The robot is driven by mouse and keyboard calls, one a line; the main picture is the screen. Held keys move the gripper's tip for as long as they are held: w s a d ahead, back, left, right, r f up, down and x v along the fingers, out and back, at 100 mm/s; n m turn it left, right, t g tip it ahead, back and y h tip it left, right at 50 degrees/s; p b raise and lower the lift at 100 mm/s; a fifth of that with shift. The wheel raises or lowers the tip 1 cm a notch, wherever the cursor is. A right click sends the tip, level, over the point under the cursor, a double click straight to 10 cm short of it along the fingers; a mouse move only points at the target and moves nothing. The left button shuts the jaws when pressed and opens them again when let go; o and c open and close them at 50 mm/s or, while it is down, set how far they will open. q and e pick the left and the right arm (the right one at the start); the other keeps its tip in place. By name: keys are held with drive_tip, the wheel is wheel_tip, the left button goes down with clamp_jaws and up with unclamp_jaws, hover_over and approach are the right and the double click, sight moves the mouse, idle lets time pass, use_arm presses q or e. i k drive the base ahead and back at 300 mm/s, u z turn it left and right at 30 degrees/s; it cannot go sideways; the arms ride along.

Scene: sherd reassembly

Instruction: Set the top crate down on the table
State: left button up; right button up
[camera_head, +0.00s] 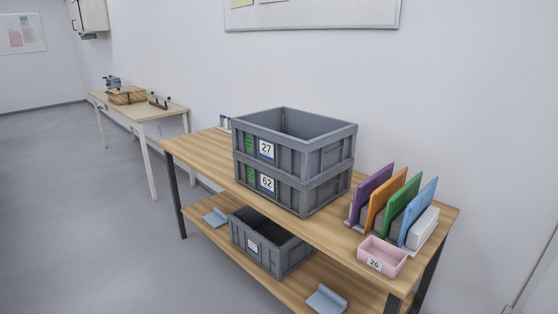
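The top crate (310,155) is grey, has a label reading 27, and looks empty in the part of its inside that shows. It sits stacked squarely on a second grey crate (311,192) labelled 62. That lower crate stands on the wooden table (205,153). Neither of my grippers is in view, and nothing touches the crates from outside.
Right of the stack stand colored folders (388,202) in a rack, a white box (422,228) and a pink bin (382,257) labelled 26. Bare tabletop lies left of the stack. Another grey crate (283,261) is on the lower shelf. A second table (150,111) stands behind.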

sight(214, 150)
drive_tip(key=u, duration=0.4)
drive_tip(key=k, duration=0.95)
drive_tip(key=u, duration=0.95)
drive_tip(key=i, duration=2.9)
drive_tip(key=z, duration=1.95)
drive_tip(key=i, duration=1)
drive_tip(key=z, duration=1)
